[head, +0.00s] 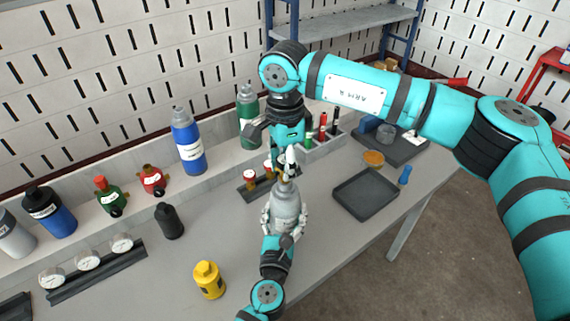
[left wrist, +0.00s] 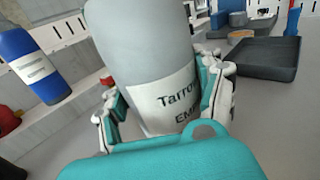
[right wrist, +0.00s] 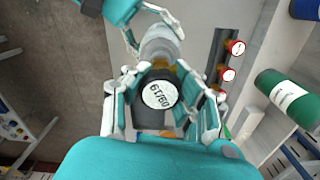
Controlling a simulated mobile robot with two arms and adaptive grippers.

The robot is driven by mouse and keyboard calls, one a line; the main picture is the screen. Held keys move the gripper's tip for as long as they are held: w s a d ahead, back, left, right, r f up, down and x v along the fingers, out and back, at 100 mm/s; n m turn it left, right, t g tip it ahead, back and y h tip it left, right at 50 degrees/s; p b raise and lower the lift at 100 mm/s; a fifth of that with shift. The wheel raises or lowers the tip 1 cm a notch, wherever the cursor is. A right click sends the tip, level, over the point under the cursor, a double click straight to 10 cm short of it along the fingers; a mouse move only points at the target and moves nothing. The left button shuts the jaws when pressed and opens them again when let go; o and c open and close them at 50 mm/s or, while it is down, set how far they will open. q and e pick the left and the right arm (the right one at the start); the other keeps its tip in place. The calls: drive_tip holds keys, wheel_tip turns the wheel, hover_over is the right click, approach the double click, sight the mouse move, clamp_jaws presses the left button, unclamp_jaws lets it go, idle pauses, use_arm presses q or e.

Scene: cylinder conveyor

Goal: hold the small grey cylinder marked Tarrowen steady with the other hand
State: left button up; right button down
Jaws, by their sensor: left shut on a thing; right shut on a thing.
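The small grey cylinder (head: 287,205) stands roughly upright at the middle of the bench. In the left wrist view, the cylinder (left wrist: 140,45) carries a white label reading "Tarro…", partly cut off by a finger. My left gripper (head: 286,222) is shut around its body from the near side. My right gripper (head: 286,166) points down at the cylinder's top. In the right wrist view, my right gripper (right wrist: 160,100) is shut on a dark round part with a white printed face (right wrist: 159,95). Brass shows beside it, and the grey cylinder lies just beyond. Whether part and cylinder are joined is hidden.
Blue (head: 188,143) and green (head: 248,118) cylinders stand behind. A dark empty tray (head: 366,196) lies to the right. A rack with red-topped parts (head: 249,175) is close behind the grippers.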

drive_tip(key=n, duration=0.5)
drive_tip(key=shift+n, duration=0.5)
drive_tip(key=n, duration=0.4)
drive_tip(key=shift+n, duration=1)
drive_tip(key=n, duration=0.4)
drive_tip(key=shift+n, duration=1.1)
